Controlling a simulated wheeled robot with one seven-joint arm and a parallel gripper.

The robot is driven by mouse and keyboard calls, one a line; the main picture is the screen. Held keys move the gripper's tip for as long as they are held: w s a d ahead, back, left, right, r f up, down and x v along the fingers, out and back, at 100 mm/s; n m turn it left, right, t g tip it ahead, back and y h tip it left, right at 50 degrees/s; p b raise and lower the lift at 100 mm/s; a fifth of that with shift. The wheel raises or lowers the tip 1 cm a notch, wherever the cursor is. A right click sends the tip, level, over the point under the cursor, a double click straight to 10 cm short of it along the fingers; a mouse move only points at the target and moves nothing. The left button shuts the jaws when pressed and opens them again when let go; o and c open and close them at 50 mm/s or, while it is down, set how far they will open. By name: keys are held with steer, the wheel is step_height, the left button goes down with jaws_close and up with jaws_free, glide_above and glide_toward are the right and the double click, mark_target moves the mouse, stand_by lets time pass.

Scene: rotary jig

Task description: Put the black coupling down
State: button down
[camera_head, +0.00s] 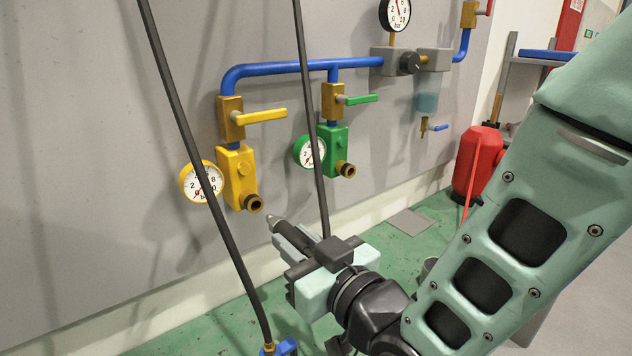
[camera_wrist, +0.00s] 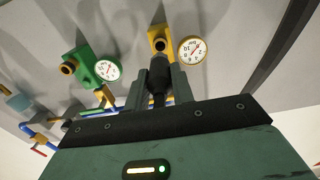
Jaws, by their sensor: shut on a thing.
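The black coupling (camera_wrist: 158,86) is held between the two fingers of my gripper (camera_wrist: 158,88) in the wrist view. The coupling looks apart from that outlet in the head view. In the wrist view its narrow end lines up with the yellow outlet (camera_wrist: 160,44).
A green outlet (camera_head: 346,170) with its gauge is to the right. A dark hose (camera_head: 205,175) hangs at the left, ending at a blue coupling (camera_head: 281,348). Another dark hose (camera_head: 311,105) comes down behind my gripper. A red extinguisher (camera_head: 477,162) stands on the green floor.

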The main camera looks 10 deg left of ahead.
steer(key=w+d+f+m+t+h, duration=0.2)
steer(key=w+d+f+h, duration=0.1)
steer(key=w+d, duration=0.55)
steer(key=w+d+f+m+t+h, duration=0.3)
steer(key=w+d, duration=0.5)
steer(key=d, duration=0.2)
steer(key=w+d+f+m+h, duration=0.1)
steer(key=w+d+f+h, duration=0.1)
steer(key=d, duration=0.6)
steer(key=w+d+f+m+t+h, duration=0.1)
steer(key=d+f+m+h, duration=0.1)
steer(key=d, duration=0.6)
steer(key=w+d+f+m+h, duration=0.2)
steer(key=d+f+h, duration=0.1)
steer(key=d, duration=0.6)
steer(key=shift+w+h, duration=0.35)
steer(key=shift+h, duration=0.05)
